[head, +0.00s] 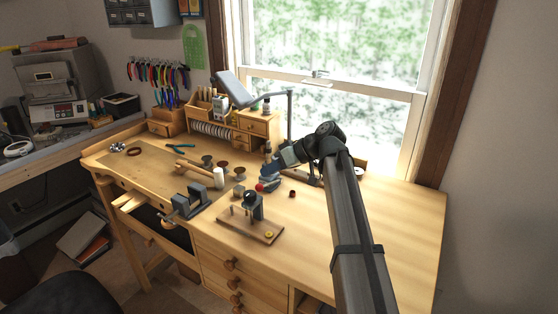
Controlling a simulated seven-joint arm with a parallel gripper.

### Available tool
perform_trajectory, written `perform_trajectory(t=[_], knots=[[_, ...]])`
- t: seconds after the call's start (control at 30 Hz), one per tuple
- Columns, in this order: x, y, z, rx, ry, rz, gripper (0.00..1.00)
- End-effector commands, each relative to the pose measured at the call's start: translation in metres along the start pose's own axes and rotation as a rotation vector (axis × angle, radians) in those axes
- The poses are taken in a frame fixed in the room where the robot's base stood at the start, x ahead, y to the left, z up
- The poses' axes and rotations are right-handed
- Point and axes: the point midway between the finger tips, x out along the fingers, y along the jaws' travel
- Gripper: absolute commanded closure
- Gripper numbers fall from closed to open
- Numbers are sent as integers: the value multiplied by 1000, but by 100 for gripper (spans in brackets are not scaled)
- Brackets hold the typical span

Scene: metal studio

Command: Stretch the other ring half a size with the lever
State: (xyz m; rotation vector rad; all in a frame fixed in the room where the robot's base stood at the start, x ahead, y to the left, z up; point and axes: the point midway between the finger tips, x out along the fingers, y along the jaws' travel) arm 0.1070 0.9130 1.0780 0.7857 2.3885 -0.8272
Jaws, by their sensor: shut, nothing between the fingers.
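The ring stretcher (256,211) is a dark metal post with a rounded black top, on a wooden base (240,229) near the bench's front edge. A small gold ring (268,236) lies on the base's right end. A second ring is too small to make out with certainty. A red knob (260,187) shows just behind the post; I cannot tell whether it is the lever's end. My gripper (267,181) is shut and empty, pointing down close to the red knob. I cannot tell whether it touches it.
A dark clamp-like tool (190,203) stands left of the stretcher, with a white cylinder (219,178) behind it. A small dark cup (292,193) sits right of my gripper. A wooden organizer (252,128) and lamp (236,90) stand behind. The bench's right side (405,225) is clear.

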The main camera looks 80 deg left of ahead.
Motion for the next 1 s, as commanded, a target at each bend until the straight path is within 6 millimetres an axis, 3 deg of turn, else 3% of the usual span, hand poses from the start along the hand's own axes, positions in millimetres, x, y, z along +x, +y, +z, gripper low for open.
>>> perform_trajectory(t=[0.2, 0.67, 1.0], knots=[[13, -1, 14, -1, 0, 1, 100], [16, -1, 17, -5, 0, 4, 100], [34, -6, 38, -162, -1, 138, 100]])
